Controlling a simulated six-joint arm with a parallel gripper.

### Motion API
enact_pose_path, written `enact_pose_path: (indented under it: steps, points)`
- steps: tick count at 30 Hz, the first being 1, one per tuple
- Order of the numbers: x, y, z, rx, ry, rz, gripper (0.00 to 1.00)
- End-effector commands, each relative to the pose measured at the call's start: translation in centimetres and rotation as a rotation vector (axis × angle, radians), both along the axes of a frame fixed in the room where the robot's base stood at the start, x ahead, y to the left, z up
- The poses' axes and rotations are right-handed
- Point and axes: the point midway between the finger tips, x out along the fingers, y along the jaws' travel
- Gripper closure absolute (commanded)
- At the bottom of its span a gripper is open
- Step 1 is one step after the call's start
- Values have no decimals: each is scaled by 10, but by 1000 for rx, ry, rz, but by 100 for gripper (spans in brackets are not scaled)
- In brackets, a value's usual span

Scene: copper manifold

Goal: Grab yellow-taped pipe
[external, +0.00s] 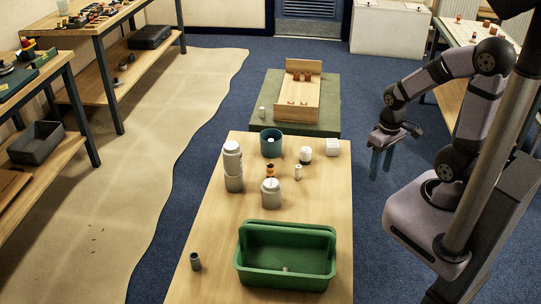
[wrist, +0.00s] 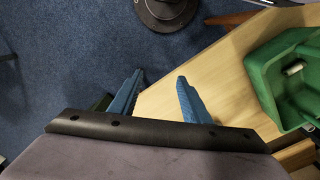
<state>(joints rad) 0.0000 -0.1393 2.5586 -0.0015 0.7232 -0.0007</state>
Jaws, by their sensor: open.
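No yellow tape can be made out clearly in either view. A small copper-coloured piece with a dark band (external: 270,171) stands among containers on the wooden table; its tape colour is too small to tell. A small pale piece (external: 285,269) lies in the green bin (external: 252,272); it also shows in the wrist view (wrist: 292,69), inside the bin (wrist: 262,72). My gripper (external: 382,164) hangs over the blue floor, right of the table and apart from everything on it. In the wrist view its blue fingers (wrist: 160,77) are spread, with nothing between them.
The table (external: 208,265) also holds grey-white jars (external: 271,194), a teal pot (external: 271,144), a white block (external: 333,147) and a dark cup (external: 195,262). A wooden rack (external: 292,94) stands on a green-topped surface behind.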

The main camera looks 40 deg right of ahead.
Motion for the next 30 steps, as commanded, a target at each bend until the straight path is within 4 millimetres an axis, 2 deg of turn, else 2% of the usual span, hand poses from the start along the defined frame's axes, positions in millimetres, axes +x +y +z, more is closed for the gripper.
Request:
enact_pose_path:
  steps: [5,12,13,20,23,26,30]
  points:
    - [2,0,15,0,-6,0,57]
    - [2,0,51,0,-7,0,57]
    - [5,0,47,-4,-17,2,57]
    - [60,-2,29,-43,-179,28,57]
    - [92,0,22,-54,-274,47,57]
    - [130,7,17,-59,-393,74,57]
    - [195,32,12,-38,-611,139,57]
